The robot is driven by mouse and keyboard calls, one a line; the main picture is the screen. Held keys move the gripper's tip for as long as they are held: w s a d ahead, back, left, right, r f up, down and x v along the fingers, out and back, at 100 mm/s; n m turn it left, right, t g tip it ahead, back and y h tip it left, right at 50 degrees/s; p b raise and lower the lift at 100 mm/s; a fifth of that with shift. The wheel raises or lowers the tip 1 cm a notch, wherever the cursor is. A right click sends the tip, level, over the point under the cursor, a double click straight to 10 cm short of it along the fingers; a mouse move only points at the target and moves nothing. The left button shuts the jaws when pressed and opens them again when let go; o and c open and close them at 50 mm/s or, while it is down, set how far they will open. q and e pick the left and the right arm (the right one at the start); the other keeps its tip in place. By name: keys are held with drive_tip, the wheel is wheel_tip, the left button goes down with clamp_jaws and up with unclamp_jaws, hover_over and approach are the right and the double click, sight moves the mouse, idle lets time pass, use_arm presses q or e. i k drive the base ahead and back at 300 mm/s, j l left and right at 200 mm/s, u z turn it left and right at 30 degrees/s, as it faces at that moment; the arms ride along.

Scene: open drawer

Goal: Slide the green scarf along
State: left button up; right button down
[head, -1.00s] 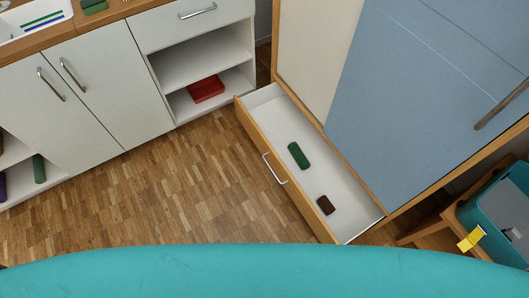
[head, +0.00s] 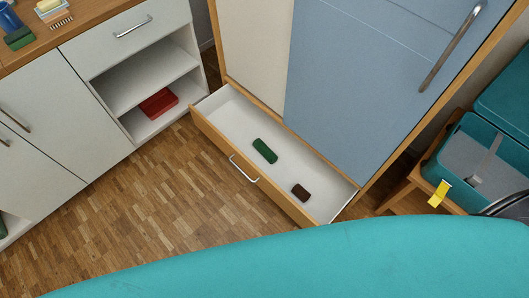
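A green rolled item (head: 265,151), which looks like the green scarf, lies in the open drawer (head: 225,147) near its middle. A small dark brown item (head: 301,193) lies to its right in the same drawer, with bare white floor between them. Another green item (head: 19,38) sits on the wooden counter at the top left; I cannot tell if it is also cloth. Neither of my grippers shows in the head view.
The drawer juts out from a wardrobe with a blue door (head: 370,80). A white cabinet (head: 85,100) with a red box (head: 159,103) on its lower shelf stands left. A teal suitcase (head: 480,150) with a yellow tag rests on a wooden stand at right. Wood floor before the drawer is clear.

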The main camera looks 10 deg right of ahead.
sight(269, 155)
drive_tip(key=i+j+z, duration=0.4)
drive_tip(key=i, duration=0.15)
drive_tip(key=i+j+z, duration=0.45)
drive_tip(key=i+l, duration=0.05)
